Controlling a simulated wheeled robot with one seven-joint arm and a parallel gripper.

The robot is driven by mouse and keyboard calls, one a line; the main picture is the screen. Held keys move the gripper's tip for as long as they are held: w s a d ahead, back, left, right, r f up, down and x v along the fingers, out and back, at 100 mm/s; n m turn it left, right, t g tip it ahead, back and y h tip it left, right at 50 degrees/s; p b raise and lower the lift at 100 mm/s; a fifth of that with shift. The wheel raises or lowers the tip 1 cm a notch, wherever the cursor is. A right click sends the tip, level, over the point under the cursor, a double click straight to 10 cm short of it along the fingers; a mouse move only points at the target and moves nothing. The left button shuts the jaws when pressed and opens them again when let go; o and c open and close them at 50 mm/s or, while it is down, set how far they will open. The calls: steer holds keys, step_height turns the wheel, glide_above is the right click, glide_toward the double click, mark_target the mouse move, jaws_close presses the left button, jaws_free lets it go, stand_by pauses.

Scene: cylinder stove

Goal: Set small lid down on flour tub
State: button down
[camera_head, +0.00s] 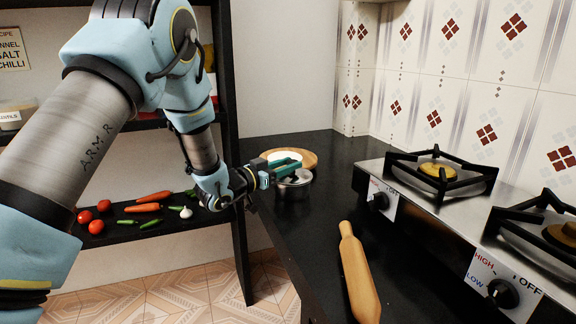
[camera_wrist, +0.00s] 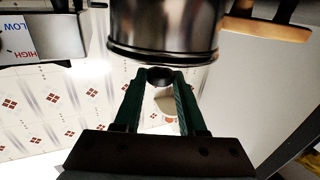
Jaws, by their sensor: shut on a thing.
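My gripper (camera_head: 290,163) reaches in from the left over the counter, and its green fingers are shut on the dark knob of the small lid (camera_head: 296,177). In the wrist view, which is upside down, the fingers (camera_wrist: 160,78) close around that knob beside the rim of a shiny metal pot (camera_wrist: 165,25). The same pot stands upright on the counter in the head view (camera_head: 291,192). The lid appears to rest on or just over the pot; I cannot tell whether they touch. A pale tub (camera_head: 12,117) with a small label on the left shelf may be the flour tub.
A round wooden board (camera_head: 309,158) lies behind the pot, and a rolling pin (camera_head: 359,272) lies on the dark counter (camera_head: 322,225). The gas stove (camera_head: 410,203) stands to the right. Vegetables lie on the lower shelf (camera_head: 125,232) to the left.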

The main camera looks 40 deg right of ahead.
steer(key=shift+f, duration=0.2)
steer(key=shift+c, duration=2)
jaws_free()
steer(key=shift+a, duration=0.1)
steer(key=a+b, duration=0.2)
steer(key=a, duration=0.8)
steer(key=shift+s+a, duration=0.15)
steer(key=shift+a, duration=0.15)
